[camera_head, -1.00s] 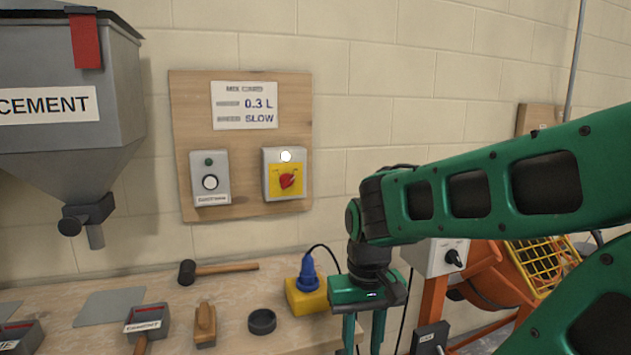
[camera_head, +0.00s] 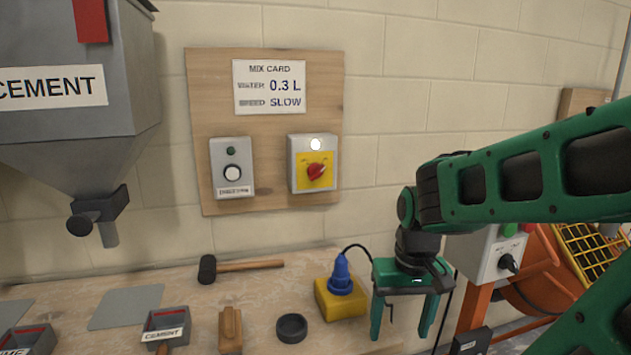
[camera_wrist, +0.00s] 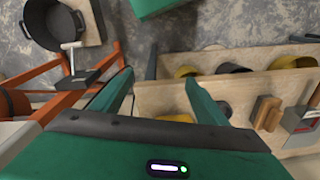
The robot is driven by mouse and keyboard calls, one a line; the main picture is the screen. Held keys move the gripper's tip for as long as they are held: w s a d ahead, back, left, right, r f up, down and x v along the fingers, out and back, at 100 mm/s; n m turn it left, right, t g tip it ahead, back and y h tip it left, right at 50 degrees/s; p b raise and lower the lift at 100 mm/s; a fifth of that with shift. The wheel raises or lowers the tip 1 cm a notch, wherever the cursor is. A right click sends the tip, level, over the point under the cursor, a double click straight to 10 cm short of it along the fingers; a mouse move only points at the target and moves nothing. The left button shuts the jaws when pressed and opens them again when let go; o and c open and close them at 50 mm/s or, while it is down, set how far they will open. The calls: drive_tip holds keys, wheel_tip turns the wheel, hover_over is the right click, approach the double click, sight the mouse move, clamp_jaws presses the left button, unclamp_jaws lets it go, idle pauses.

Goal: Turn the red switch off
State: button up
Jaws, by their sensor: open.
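The red switch (camera_head: 316,172) is a rotary knob on a yellow plate in a grey box (camera_head: 299,186), mounted on the wooden wall board. A white lamp (camera_head: 316,145) above the knob looks lit. My gripper (camera_head: 402,335) is open and empty, pointing down over the right end of the bench. It is below and to the right of the switch, well apart from it. In the wrist view my two green fingers (camera_wrist: 158,88) are spread with nothing between them. The switch does not show in the wrist view.
A second box (camera_head: 232,168) with a white button is left of the switch. A yellow socket block with a blue plug (camera_head: 341,279) stands beside my gripper. A cement hopper (camera_head: 75,110) hangs at left; an orange mixer (camera_head: 540,280) is at right. The wall before the switch is clear.

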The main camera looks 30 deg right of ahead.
drive_tip(key=w+a+f+t+y, duration=0.1)
drive_tip(key=w+a+f, duration=0.1)
drive_tip(key=w, duration=0.3)
drive_tip(key=w+a+f+t+y, duration=0.1)
drive_tip(key=w+a+f, duration=0.1)
drive_tip(key=w, duration=0.3)
drive_tip(key=w+a+f+t+y, duration=0.1)
drive_tip(key=w+a+f, duration=0.1)
drive_tip(key=w, duration=0.4)
drive_tip(key=shift+w+a+f+t, duration=0.1)
drive_tip(key=shift+a+f+t, duration=0.15)
drive_tip(key=shift+f+t, duration=0.2)
drive_tip(key=w+a+r+m+t+y, duration=0.3)
drive_tip(key=w+a+t+y, duration=0.1)
drive_tip(key=w, duration=0.5)
drive_tip(key=w+d+r+m+t, duration=0.4)
drive_tip(key=w+r+m+t, duration=0.2)
drive_tip(key=r, duration=0.2)
drive_tip(key=m+t+h, duration=0.7)
drive_tip(key=m, duration=0.5)
approach(318, 175)
drive_tip(key=x, duration=0.8)
drive_tip(key=shift+w+r, duration=0.2)
drive_tip(key=shift+w, duration=0.1)
